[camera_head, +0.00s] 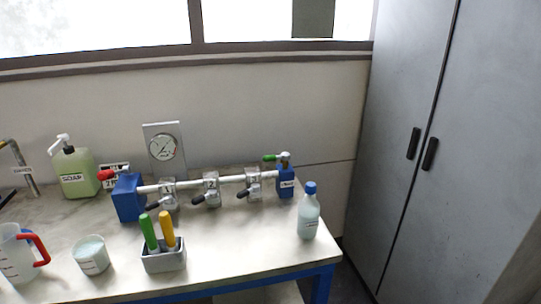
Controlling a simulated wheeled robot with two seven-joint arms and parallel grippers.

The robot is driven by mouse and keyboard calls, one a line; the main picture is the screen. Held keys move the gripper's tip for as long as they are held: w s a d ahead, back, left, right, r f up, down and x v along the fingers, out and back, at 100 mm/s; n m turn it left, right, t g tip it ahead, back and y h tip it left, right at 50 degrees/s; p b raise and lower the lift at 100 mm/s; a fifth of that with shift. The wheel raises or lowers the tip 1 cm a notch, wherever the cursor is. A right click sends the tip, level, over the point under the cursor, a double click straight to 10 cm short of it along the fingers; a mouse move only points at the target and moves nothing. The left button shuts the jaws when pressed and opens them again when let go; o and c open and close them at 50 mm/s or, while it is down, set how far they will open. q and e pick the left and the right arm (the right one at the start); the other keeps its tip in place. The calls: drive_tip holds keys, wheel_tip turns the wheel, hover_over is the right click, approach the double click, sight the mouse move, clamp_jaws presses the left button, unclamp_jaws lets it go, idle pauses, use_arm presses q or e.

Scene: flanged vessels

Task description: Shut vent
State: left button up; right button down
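A white pipe (230,179) runs along the table between two blue blocks. The left blue block (129,198) has a red-handled valve (106,175) on top. The right blue block (286,181) has a small white label, too small to read surely, and a green-handled valve (271,157) whose handle points left. Several flanged vessels with dark handles hang along the pipe, including the middle one (211,188). I cannot tell for certain which valve is the vent. Neither of my grippers shows.
A gauge (163,147) is on the wall plate behind. In front stand a grey holder (164,260) with green and yellow handles, a cup (91,255), a jug (17,256) and a blue-capped bottle (308,214). A soap bottle (76,174) stands back left. Grey cabinets (470,150) are right.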

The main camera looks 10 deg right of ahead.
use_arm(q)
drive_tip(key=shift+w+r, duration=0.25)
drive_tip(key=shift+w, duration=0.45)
